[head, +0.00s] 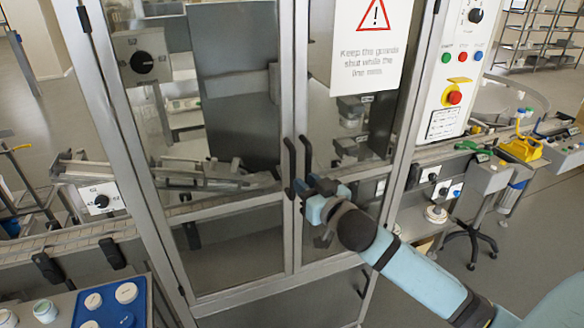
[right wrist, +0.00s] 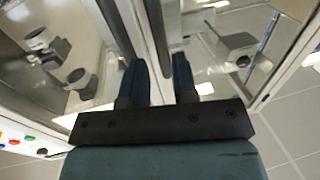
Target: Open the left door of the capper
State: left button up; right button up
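The capper's left door (head: 215,130) is a glazed panel in a grey metal frame. It looks shut, flush beside the right door (head: 345,150). The left door's dark upright handle (head: 289,168) stands next to the right door's handle (head: 306,155) at the centre seam. My right gripper (head: 313,187) is at the lower ends of these handles. In the right wrist view its blue fingers (right wrist: 160,80) stand apart, with a dark bar (right wrist: 156,35) running between them. I cannot tell whether they touch it or which handle it is. My left gripper is not in view.
A warning sign (head: 370,42) hangs on the right door. A control column (head: 455,75) with a red stop button stands right of the doors. A conveyor (head: 70,240) runs at the left. A blue tray (head: 140,292) with round lids is at the lower left.

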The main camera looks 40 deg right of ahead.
aim_at(294, 174)
jog(key=w+p, duration=0.1)
jog(key=w, duration=0.5)
jog(key=shift+d, duration=0.1)
jog(key=shift+c, duration=0.3)
grip_shut()
